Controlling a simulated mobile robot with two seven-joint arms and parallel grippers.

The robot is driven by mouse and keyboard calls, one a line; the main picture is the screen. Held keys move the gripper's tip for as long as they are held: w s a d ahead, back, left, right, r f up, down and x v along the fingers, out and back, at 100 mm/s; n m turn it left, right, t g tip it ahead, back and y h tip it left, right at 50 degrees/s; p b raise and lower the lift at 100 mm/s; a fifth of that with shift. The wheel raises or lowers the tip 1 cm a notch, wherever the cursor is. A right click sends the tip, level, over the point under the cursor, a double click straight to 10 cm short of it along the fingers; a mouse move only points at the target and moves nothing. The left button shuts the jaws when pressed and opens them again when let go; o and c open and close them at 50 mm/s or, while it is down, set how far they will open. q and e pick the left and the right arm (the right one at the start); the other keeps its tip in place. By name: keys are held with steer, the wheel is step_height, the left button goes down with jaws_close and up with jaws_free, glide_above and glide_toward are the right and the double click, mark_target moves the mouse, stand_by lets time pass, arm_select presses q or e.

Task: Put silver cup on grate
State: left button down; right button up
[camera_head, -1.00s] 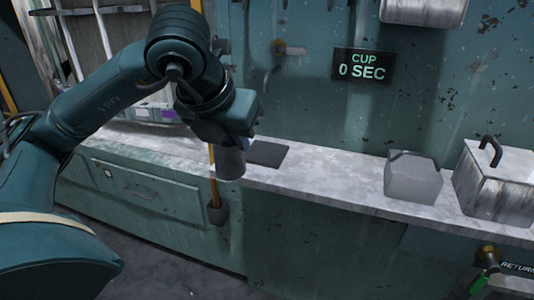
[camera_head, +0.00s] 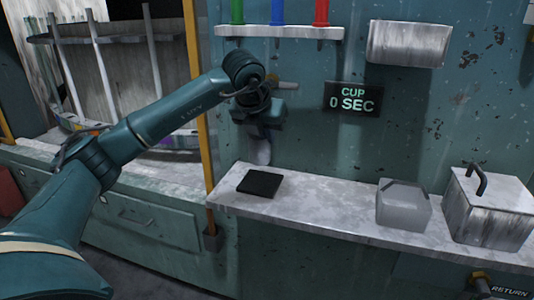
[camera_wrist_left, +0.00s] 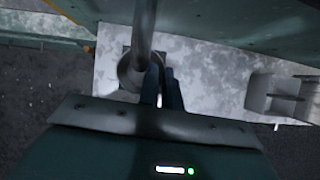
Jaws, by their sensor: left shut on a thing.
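The silver cup (camera_head: 260,153) hangs upright under my left gripper (camera_head: 264,128) in the head view, in the air above and behind the black grate (camera_head: 260,184). The grate lies flat and empty on the shelf. My left gripper (camera_wrist_left: 164,86) is shut on the cup in the left wrist view, where the cup's round rim (camera_wrist_left: 126,74) shows left of the fingers. A metal pipe (camera_wrist_left: 144,32) crosses over the cup there. A dark patch, likely the grate, shows partly behind the cup. My right gripper is not in view.
The marble shelf (camera_head: 325,208) is clear between the grate and a grey box (camera_head: 403,206). A metal box with a dark handle (camera_head: 490,205) stands farther right. A tap (camera_head: 288,85) sticks out of the wall close to my arm. A sign (camera_head: 352,98) reads "CUP 0 SEC".

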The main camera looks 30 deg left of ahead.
mark_target(265, 155)
arm_select(q)
steer(key=f, duration=0.5)
steer(key=shift+s+f, duration=0.2)
steer(key=shift+w+a+f, duration=0.1)
steer(key=shift+w+f, duration=0.3)
steer(key=shift+w, duration=0.05)
steer(key=shift+f, duration=0.25)
steer(key=c, duration=1.6)
jaws_free()
steer(key=shift+r, duration=0.1)
